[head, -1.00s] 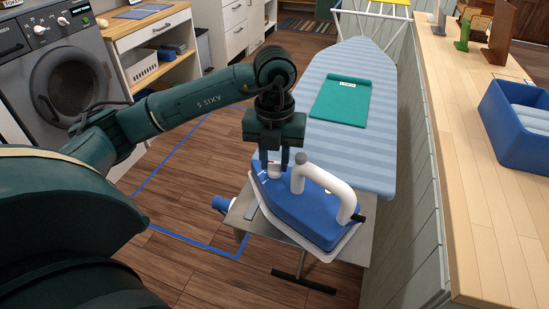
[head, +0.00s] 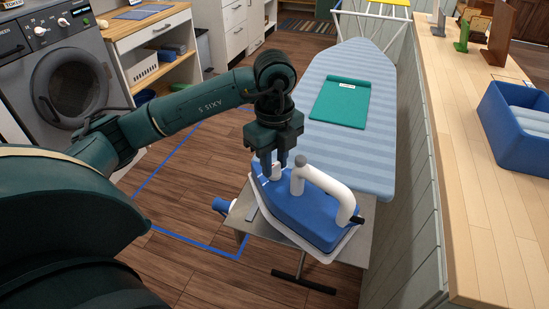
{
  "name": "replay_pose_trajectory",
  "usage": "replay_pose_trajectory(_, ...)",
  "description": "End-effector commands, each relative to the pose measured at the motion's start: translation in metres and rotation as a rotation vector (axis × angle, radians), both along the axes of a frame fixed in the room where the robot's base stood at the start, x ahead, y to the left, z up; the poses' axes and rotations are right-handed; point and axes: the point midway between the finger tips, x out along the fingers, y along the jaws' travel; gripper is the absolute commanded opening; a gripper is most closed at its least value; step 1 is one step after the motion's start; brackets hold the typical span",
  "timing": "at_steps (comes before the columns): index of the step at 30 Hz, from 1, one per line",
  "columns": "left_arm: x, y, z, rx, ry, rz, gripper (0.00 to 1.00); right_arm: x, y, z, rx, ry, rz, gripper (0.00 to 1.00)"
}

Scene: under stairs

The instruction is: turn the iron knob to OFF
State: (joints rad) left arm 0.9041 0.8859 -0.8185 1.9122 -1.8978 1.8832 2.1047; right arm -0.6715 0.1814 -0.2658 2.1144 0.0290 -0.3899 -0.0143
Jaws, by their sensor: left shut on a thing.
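A blue iron (head: 310,217) with a white handle (head: 333,190) stands on a grey metal rest at the near end of the ironing board. Its white knob (head: 276,171) is on top, near the left end of the iron. My left gripper (head: 274,167) points down from above and is shut on the knob. The fingers cover much of the knob, and I cannot read its marking. My right gripper is not in view.
The striped ironing board (head: 350,150) runs away behind the iron, with a folded green cloth (head: 341,102) on it. A wooden counter (head: 480,160) with a blue bin (head: 520,125) stands at right. A washing machine (head: 60,75) is at far left.

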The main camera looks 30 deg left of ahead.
Motion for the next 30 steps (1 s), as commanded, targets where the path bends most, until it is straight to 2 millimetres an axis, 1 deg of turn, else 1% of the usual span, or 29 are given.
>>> replay_pose_trajectory(3, 0.0004, 0.0002, 0.0011, 0.0, -0.001, 0.059, 0.04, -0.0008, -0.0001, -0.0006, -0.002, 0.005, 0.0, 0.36)
replay_pose_trajectory(9, 0.0005, 0.0003, 0.001, 0.0, -0.002, 0.121, 0.04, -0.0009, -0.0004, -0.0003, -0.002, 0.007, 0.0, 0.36)
replay_pose_trajectory(25, 0.0007, 0.0004, 0.0009, 0.0, -0.003, 0.146, 0.04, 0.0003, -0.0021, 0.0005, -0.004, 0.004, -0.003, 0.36)
replay_pose_trajectory(26, 0.0007, 0.0004, 0.0008, 0.0, -0.003, 0.146, 0.28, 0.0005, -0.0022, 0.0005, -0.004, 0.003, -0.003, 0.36)
replay_pose_trajectory(30, 0.0005, 0.0004, 0.0006, 0.0, -0.002, 0.145, 0.39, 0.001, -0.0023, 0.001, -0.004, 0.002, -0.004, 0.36)
